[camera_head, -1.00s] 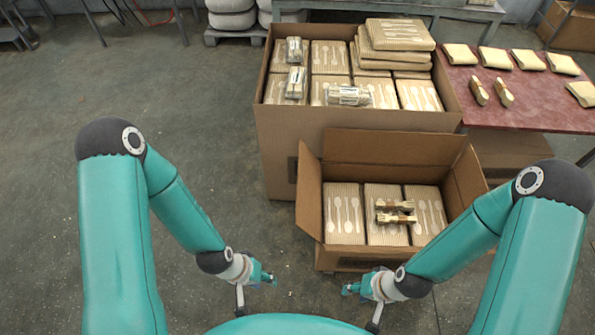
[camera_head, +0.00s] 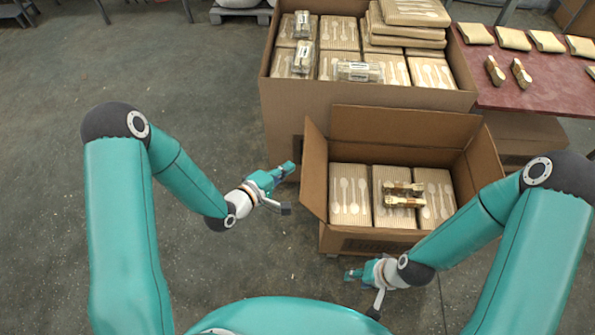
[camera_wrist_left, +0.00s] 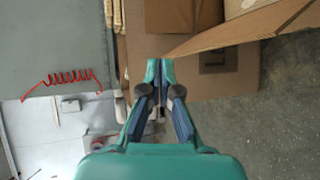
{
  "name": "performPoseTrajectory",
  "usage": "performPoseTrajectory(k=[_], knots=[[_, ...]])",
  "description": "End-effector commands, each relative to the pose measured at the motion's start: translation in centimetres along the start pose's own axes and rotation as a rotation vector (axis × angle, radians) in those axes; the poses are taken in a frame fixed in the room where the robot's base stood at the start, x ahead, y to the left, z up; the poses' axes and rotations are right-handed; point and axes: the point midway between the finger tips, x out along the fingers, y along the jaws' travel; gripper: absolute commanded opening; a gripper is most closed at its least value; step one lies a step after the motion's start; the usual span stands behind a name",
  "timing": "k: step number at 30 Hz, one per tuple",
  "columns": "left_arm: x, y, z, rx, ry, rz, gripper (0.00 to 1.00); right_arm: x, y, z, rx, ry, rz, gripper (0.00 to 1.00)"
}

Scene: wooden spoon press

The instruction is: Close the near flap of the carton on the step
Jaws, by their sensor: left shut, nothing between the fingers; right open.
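The open carton (camera_head: 328,235) stands low in front of the big box and holds kraft packs printed with spoons. Its far flap (camera_head: 400,125) stands up, and its left flap (camera_head: 315,165) and right flap (camera_head: 486,155) are raised. At its near side a brown panel hangs down; I cannot tell flap from wall there. My left gripper (camera_head: 291,168) is shut and empty, just left of the left flap; it also shows in the left wrist view (camera_wrist_left: 160,70), beside a cardboard flap edge (camera_wrist_left: 245,35). My right gripper (camera_head: 350,275) is open, below the carton's near side.
A large box (camera_head: 345,95) full of spoon packs stands behind the carton. A red-topped table (camera_head: 540,90) with small packs is at the back right. Two banded spoon bundles (camera_head: 403,195) lie on the carton's packs. Floor to the left is clear.

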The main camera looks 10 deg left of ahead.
Motion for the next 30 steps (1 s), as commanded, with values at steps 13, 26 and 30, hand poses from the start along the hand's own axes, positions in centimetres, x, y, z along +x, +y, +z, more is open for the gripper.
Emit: performPoseTrajectory(k=[13,26,30], knots=[[2.7,-5.9,-5.0,-0.285,-0.290,0.595,0.00,17.2,6.2,-0.1,0.000,0.000,0.000,0.42],[4.3,-16.9,-9.6,-0.260,-0.257,0.629,0.00,26.8,9.7,-0.2,0.000,0.000,0.000,0.42],[4.5,-17.2,-9.8,-0.261,-0.250,0.628,0.00,27.1,9.8,-0.2,0.000,0.000,0.000,0.42]])
